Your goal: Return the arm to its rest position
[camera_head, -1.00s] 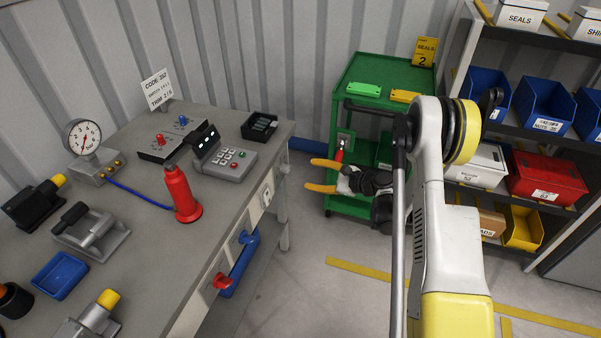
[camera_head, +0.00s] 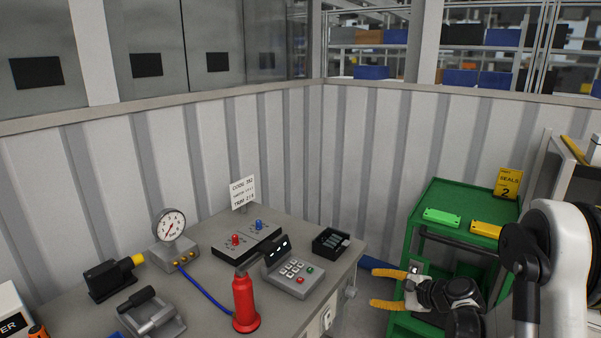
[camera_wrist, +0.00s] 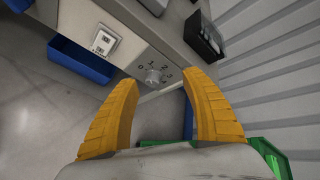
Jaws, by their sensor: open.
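My gripper (camera_head: 388,289) has orange-yellow fingers and shows at the lower right of the head view, in front of the green cart (camera_head: 402,262). Its fingers are apart and empty, pointing left toward the workbench end. In the wrist view my gripper (camera_wrist: 162,105) is also open, with nothing between the fingers. A numbered dial (camera_wrist: 153,76) on the workbench's side panel lies beyond the fingertips, apart from them. My white arm is partly in view at the right edge of the head view.
The grey workbench (camera_head: 205,262) carries a red cylinder (camera_head: 244,305), a keypad unit (camera_head: 293,274), a gauge (camera_head: 171,226) and a black tray (camera_head: 331,241). Green (camera_head: 442,217) and yellow (camera_head: 487,229) blocks lie on the cart.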

